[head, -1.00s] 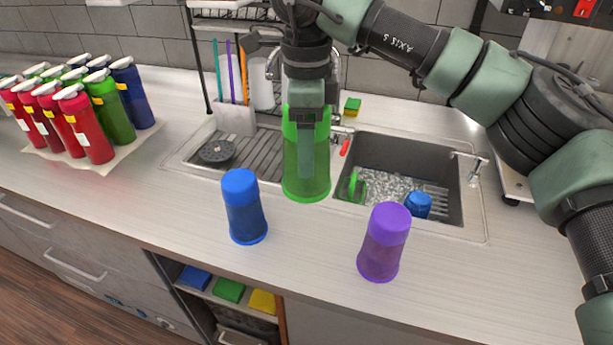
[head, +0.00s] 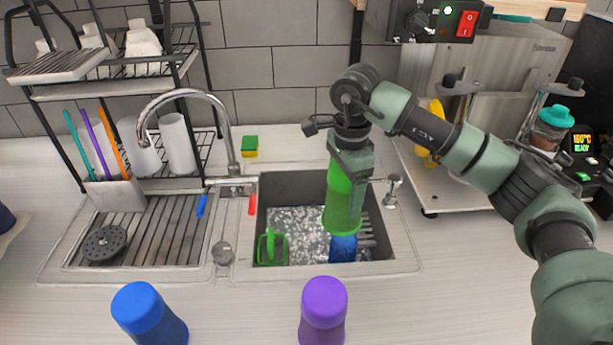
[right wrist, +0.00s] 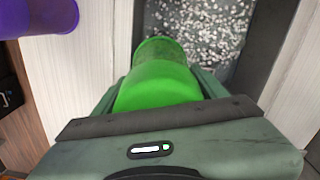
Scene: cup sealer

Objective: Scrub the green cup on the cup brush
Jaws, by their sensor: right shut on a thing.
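The green cup (head: 343,208) is in my right gripper (head: 350,165), which is shut on it from above. In the head view the cup hangs over the right part of the sink, roughly upright, its lower end overlapping a blue object (head: 343,249); I cannot tell whether they touch. In the right wrist view the cup (right wrist: 160,80) lies between the fingers of the right gripper (right wrist: 158,95). A green upright piece with a loop (head: 271,247), possibly the cup brush, stands in the left part of the sink. My left gripper is not in view.
The sink (head: 262,190) has a raised rim, with a tap (head: 228,130) and ribbed drainboard (head: 165,235) to the left. A blue cup (head: 148,315) and a purple cup (head: 323,312) stand on the front counter. A sponge (head: 250,147) lies behind the sink.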

